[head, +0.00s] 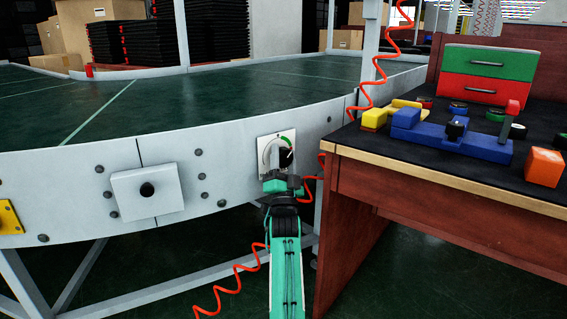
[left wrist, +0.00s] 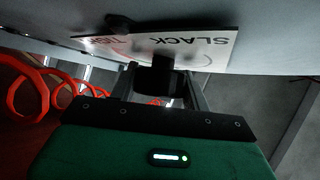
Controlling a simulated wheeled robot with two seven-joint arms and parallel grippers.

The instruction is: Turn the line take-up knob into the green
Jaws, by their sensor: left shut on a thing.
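The take-up knob's white plate (head: 264,146) is fixed to the conveyor's side wall, with a green arc at its upper right. In the left wrist view the plate (left wrist: 215,50) shows upside down, with "SLACK" in dark letters and part of a red word. My left gripper (head: 276,170) is at the plate from below. Its fingers are shut on the dark knob (left wrist: 162,78), which sits between them in the left wrist view. A dark round part shows at the plate's right in the head view. The knob's exact pointing is hard to tell. My right gripper is not in view.
A wooden workbench (head: 420,178) stands close on the right, carrying blue and yellow parts and an orange block (head: 544,167). A red coiled cord (head: 240,272) hangs near my arm.

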